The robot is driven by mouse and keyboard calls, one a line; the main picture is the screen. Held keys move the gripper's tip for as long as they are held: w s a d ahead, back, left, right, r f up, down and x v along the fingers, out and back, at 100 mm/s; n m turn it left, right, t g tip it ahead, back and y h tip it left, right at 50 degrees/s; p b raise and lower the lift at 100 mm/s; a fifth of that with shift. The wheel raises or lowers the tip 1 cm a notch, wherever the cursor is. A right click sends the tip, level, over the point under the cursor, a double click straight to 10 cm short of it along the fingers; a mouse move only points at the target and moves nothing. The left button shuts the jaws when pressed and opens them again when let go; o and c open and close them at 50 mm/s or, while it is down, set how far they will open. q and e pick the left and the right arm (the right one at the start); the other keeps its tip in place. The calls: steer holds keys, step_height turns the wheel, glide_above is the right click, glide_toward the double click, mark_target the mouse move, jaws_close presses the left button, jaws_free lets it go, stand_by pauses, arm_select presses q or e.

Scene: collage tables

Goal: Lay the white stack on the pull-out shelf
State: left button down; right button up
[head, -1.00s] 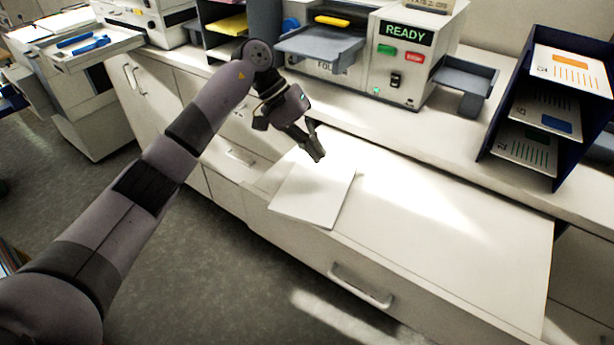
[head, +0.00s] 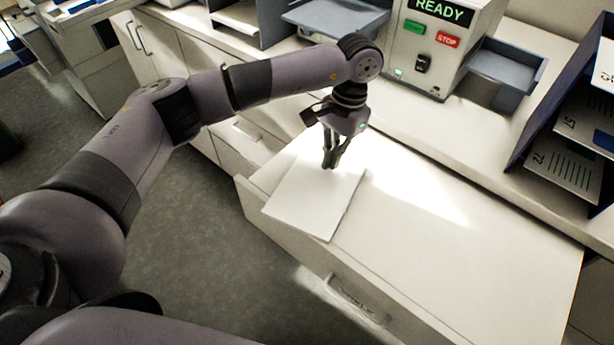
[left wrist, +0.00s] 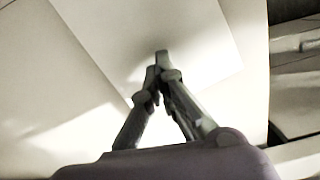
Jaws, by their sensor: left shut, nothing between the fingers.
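The white stack (head: 312,205) lies flat on the left part of the pull-out shelf (head: 465,255), near its front left corner. In the left wrist view the stack (left wrist: 185,30) lies beyond my fingertips. My left gripper (head: 330,165) points down at the back edge of the stack. It is shut with nothing between its fingers, and it also shows in the left wrist view (left wrist: 157,72). I cannot tell whether the fingertips touch the stack. My right gripper is not in view.
A machine with a READY display (head: 440,12) stands on the counter behind the shelf, with a grey tray (head: 505,62) on its right. A dark blue rack (head: 560,130) of printed sheets stands at the right. The right part of the shelf is clear.

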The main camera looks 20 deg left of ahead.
mark_target(305, 194)
arm_select(q)
steer(key=s+a+p, duration=0.1)
steer(key=s, duration=0.1)
steer(key=s+a+p, duration=0.2)
steer(key=s, duration=0.1)
steer(key=shift+s+r, duration=0.15)
steer(key=shift+s, duration=0.2)
steer(key=shift+s+a+f+p, duration=0.1)
steer(key=shift+s+a+p, duration=0.05)
steer(key=shift+s+p, duration=0.35)
steer(key=shift+s+a+f+p, duration=0.1)
steer(key=shift+s+a+p, duration=0.05)
steer(key=shift+s+p, duration=0.3)
steer(key=shift+w+f+b, duration=0.15)
steer(key=shift+f+b, duration=0.75)
steer(key=shift+b, duration=0.15)
steer(key=shift+s, duration=0.2)
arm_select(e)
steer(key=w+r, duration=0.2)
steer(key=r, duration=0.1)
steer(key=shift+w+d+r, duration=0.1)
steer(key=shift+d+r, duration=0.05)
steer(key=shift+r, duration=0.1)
